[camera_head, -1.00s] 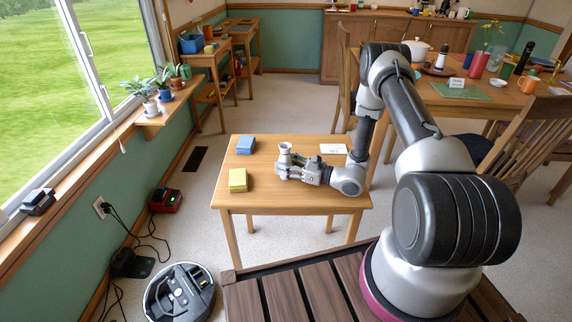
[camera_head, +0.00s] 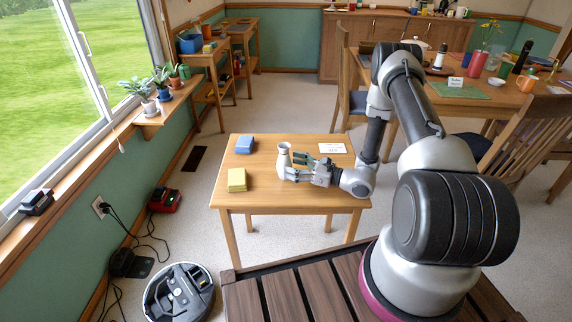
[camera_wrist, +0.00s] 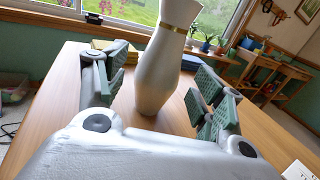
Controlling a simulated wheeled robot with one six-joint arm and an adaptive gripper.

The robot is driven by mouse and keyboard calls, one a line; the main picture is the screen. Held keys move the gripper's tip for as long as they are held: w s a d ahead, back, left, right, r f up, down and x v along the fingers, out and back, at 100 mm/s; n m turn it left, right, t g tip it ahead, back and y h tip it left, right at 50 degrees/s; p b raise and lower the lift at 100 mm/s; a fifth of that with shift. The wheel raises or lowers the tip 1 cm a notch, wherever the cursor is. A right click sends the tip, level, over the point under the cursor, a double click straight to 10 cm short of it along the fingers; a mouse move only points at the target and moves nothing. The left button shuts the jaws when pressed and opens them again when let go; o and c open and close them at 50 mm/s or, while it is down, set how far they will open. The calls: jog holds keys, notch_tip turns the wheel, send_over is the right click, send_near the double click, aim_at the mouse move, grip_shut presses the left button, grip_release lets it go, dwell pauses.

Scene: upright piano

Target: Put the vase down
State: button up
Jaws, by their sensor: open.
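The vase (camera_head: 284,160) is pale grey-white with a narrow neck and flared top. It stands upright on the small wooden table (camera_head: 265,198). In the wrist view the vase (camera_wrist: 158,75) shows a gold band at its neck, and its base rests on the tabletop. My gripper (camera_head: 294,167) is just right of the vase in the head view. In the wrist view my gripper (camera_wrist: 155,95) is open, with one finger pad on each side of the vase and a visible gap on both sides.
A blue block (camera_head: 245,144) and a yellow block (camera_head: 237,180) lie on the table's left part. A white card (camera_head: 332,148) lies behind my gripper. The table's front middle is bare. A robot vacuum (camera_head: 180,294) sits on the floor at lower left.

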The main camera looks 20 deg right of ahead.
jog(key=v, duration=0.8)
jog(key=shift+s+d, duration=0.1)
jog(key=shift+s, duration=0.05)
jog(key=s+a+r+n+g+h, duration=0.1)
jog(key=s+a+r+n+g, duration=0.1)
jog(key=s+r+n+g, duration=0.45)
jog(key=s+a+r+n+g+h, duration=0.15)
jog(key=r+n, duration=0.25)
jog(key=r, duration=0.5)
jog(key=s+a+r+n+g, duration=0.1)
jog(key=s+r+n+g, duration=0.35)
jog(key=r, duration=0.35)
jog(key=s+d+r+n+t+h, duration=0.6)
jog(key=s+d+r+n+h, duration=0.4)
jog(key=s+r, duration=0.4)
jog(key=shift+s+d+n+h, duration=0.15)
jog(key=shift+d+n+h, duration=0.2)
jog(key=shift+h, duration=0.5)
